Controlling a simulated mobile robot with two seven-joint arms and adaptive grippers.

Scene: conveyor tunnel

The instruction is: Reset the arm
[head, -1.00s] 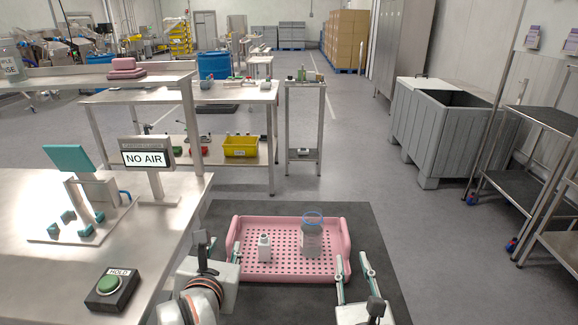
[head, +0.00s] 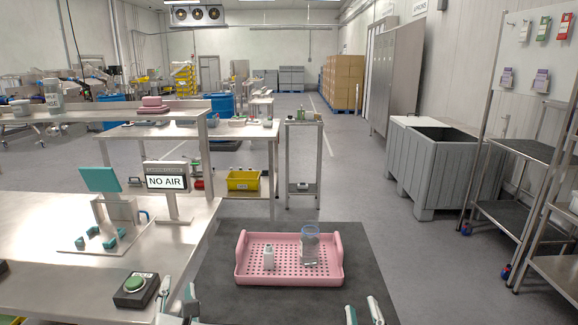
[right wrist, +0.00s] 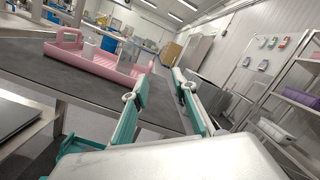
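My left gripper (head: 177,296) is at the bottom edge of the head view, in front of the steel bench. Its two fingertips stand apart with nothing between them. My right gripper (head: 363,314) is at the bottom edge, in front of the dark mat and right of the pink tray. Its fingers are apart and empty, also in the right wrist view (right wrist: 160,90). Most of both arms is out of the head view. The pink tray (head: 250,276) lies on the dark mat (head: 355,262), holding a small white bottle (head: 268,258) and a clear jar (head: 310,247), both upright.
A steel bench (head: 60,270) on the left carries a green button box (head: 135,290), a NO AIR sign (head: 166,182) and a teal fixture (head: 101,180). A grey bin (head: 440,168) and shelf racks (head: 510,215) stand right. The floor between is clear.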

